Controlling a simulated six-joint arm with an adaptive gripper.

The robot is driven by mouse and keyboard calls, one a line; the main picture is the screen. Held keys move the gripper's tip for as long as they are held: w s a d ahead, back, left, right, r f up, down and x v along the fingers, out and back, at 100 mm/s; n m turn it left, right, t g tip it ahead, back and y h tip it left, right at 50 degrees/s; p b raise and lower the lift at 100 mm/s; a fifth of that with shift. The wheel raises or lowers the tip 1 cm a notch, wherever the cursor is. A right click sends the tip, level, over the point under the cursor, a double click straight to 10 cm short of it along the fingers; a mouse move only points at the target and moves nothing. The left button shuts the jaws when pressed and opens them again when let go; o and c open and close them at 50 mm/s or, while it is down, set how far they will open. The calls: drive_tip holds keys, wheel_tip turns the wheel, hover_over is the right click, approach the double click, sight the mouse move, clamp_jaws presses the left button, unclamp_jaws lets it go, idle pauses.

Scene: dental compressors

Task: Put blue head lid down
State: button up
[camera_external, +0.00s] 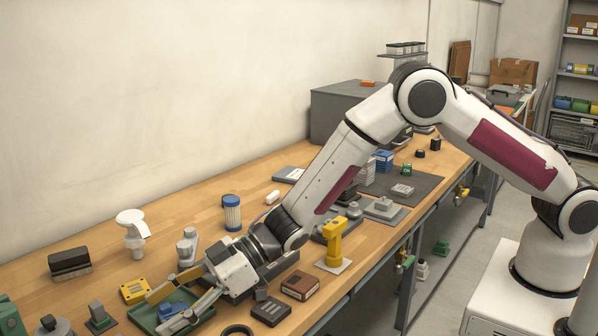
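A small blue part (171,310), which looks like the blue head lid, is at the green tray (146,325) at the lower left of the bench. My gripper (166,309) is low over this tray, pointing left and down. Its two fingers are apart, with the blue part between them in this view. I cannot tell whether the fingers touch it, or whether the part rests in the tray or is held just above it. The gripper partly hides the tray and the blue part.
A yellow block (134,290) lies close behind the tray. A black box (270,311), a brown box (300,285) and a yellow stand (334,243) are to the right. A blue-capped cylinder (231,213) and a white stand (133,232) stand behind. Bare wood shows along the wall.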

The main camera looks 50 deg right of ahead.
drive_tip(key=shift+s+d+f, duration=0.15)
drive_tip(key=shift+s+f, duration=0.1)
drive_tip(key=shift+f, duration=0.4)
drive_tip(key=shift+r, duration=0.65)
drive_tip(key=shift+d+r, duration=0.2)
drive_tip(key=v, duration=1.1)
drive_tip(key=shift+r, duration=0.45)
drive_tip(key=shift+w+d, duration=0.1)
drive_tip(key=shift+d, duration=0.05)
